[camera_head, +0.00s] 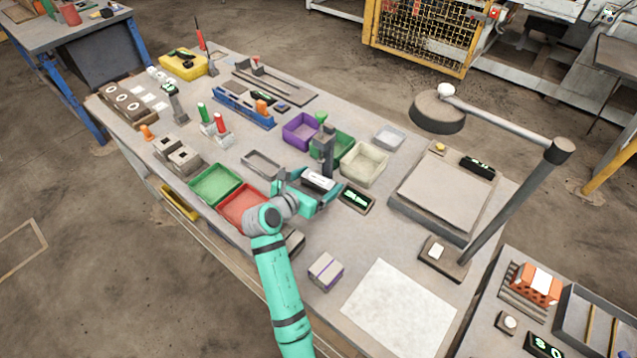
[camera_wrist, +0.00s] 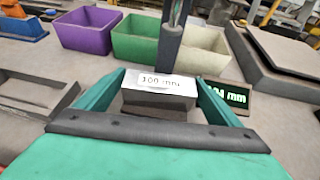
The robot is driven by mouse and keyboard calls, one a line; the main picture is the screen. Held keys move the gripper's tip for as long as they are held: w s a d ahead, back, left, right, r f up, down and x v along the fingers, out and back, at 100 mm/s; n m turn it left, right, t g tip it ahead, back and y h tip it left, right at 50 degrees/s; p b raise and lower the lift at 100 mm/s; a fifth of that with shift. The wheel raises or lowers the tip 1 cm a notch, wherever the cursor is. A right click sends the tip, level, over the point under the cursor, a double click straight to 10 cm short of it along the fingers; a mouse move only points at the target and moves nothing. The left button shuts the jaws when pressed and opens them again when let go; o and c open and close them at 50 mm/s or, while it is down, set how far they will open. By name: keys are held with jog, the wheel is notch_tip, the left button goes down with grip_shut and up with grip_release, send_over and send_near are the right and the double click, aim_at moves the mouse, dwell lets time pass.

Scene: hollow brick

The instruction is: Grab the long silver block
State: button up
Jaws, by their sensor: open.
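A silver block (camera_wrist: 160,82) with a "100 mm" label lies straight ahead in the wrist view, at the foot of a dark upright column (camera_wrist: 172,45). In the head view the pale block (camera_head: 319,179) shows at the end of my arm. My gripper (camera_wrist: 160,92) is open, with one teal finger on each side of the block. I cannot tell whether either finger touches it. The block's underside and far side are hidden. In the head view my gripper (camera_head: 308,192) partly hides the area around the block.
A small readout (camera_head: 356,198) stands right of the block. Purple (camera_head: 301,131), green (camera_head: 336,146) and cream (camera_head: 364,164) bins stand behind it. Green (camera_head: 215,185) and red (camera_head: 243,204) trays lie left.

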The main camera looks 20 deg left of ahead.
jog(key=c, duration=1.3)
jog(key=shift+r, duration=0.15)
